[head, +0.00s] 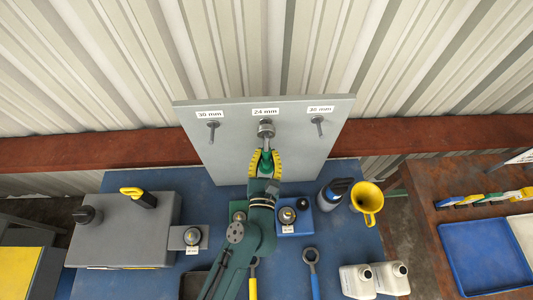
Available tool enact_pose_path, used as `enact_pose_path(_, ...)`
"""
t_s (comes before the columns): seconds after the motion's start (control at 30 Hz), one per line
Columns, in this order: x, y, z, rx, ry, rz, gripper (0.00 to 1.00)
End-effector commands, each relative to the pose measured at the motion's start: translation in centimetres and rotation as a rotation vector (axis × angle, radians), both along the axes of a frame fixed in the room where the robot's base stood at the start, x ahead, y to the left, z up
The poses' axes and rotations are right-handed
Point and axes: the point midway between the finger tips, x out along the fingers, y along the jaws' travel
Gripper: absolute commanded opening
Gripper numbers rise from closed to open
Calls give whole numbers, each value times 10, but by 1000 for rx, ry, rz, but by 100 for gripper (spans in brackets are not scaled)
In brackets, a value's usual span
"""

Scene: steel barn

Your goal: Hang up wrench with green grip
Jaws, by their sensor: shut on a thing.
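My gripper (265,163), with yellow fingers, is shut on the wrench with green grip (266,143) in front of the grey board (232,160). The wrench points up the board, with its grey head at the middle peg (267,122), under the label "24 mm" (265,112). I cannot tell whether the ring is around the peg or only in front of it. The left peg (213,126) and the right peg (318,122) are bare. My arm hides part of the bench below.
On the blue bench (345,250) lie a wrench with yellow grip (253,282) and one with blue grip (312,265). A blue tray (483,258) is at right.

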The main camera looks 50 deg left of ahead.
Motion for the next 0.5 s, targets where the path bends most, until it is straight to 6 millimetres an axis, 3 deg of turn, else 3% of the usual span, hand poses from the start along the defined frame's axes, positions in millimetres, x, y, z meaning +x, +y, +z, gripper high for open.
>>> enact_pose_path(0.03,0,0,2,2,-3,0,23)
enact_pose_path(0.2,0,0,1,2,-1,0,51)
enact_pose_path(0.5,-2,-2,-1,-2,2,-1,51)
